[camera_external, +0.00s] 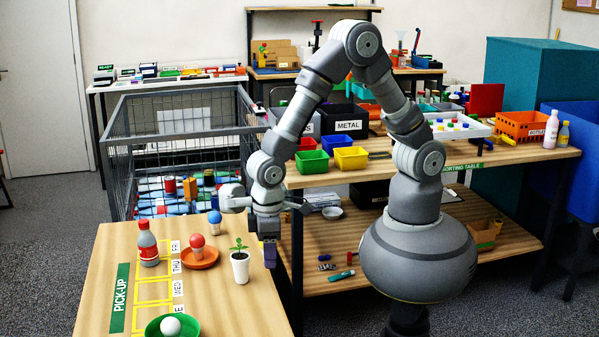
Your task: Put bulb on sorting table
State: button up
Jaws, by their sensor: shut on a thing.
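My gripper (269,235) points down over the right edge of the pick-up table (235,310), in front of the sorting table (470,158). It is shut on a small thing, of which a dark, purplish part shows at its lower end. The picture is too small to tell whether this is the bulb. A blue round-topped thing (214,217) stands on the pick-up table, left of my gripper.
Green (312,162) and yellow (351,159) bins, a white tray (455,131) and an orange crate (521,127) stand on the sorting table. A wire cage (117,160) is behind left.

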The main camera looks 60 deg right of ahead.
jog(key=r, duration=0.3)
jog(key=shift+w+d, duration=0.1)
jog(key=shift+w, duration=0.15)
jog(key=w+d+m, duration=0.7)
jog(key=w+d, duration=1.3)
jog(key=d, duration=0.4)
jog(key=d+m, duration=0.5)
jog(key=d, duration=2.2)
jog(key=shift+w+d, duration=0.15)
jog(key=s+d+m, duration=0.1)
jog(key=s+d, duration=0.1)
jog(key=d, duration=0.3)
jog(key=s+d+m, duration=0.1)
jog(key=s+d, duration=0.2)
jog(key=d, duration=0.1)
jog(key=s+d+m, duration=0.1)
jog(key=s+d, duration=0.1)
jog(key=d, duration=0.3)
jog(key=shift+s+d+f, duration=0.1)
jog(key=shift+s+d, duration=0.05)
jog(key=shift+d, duration=0.2)
jog(key=s+d+m, duration=0.4)
jog(key=s+d, duration=1)
jog(key=s, duration=0.2)
jog(key=f, duration=0.5)
jog(key=shift+w+a+p, duration=0.2)
jog(key=shift+w+p, duration=0.15)
